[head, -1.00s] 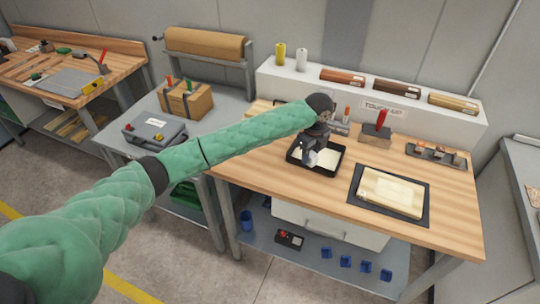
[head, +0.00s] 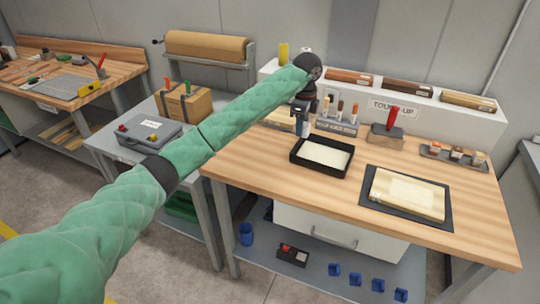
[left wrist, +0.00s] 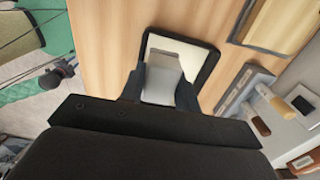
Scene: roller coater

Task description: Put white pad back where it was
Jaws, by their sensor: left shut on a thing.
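My left gripper (head: 301,120) hangs at the back of the wooden workbench, just behind the black paint tray (head: 322,169). It is shut on a small pale block, the white pad (left wrist: 163,86), seen between the fingers in the left wrist view. In the head view the pad is small and partly hidden by the gripper. The tray holds a white layer and also shows in the left wrist view (left wrist: 212,67), beyond the pad. A shallow wooden tray (head: 277,118) lies behind and left of the gripper, partly covered by my arm. My right gripper is out of view.
A brush rack (head: 337,126) stands just right of the gripper. A red-handled block (head: 387,137) and a rack of small pots (head: 453,157) stand farther right. A pale panel (head: 407,194) lies on a dark mat. The front left of the bench is clear.

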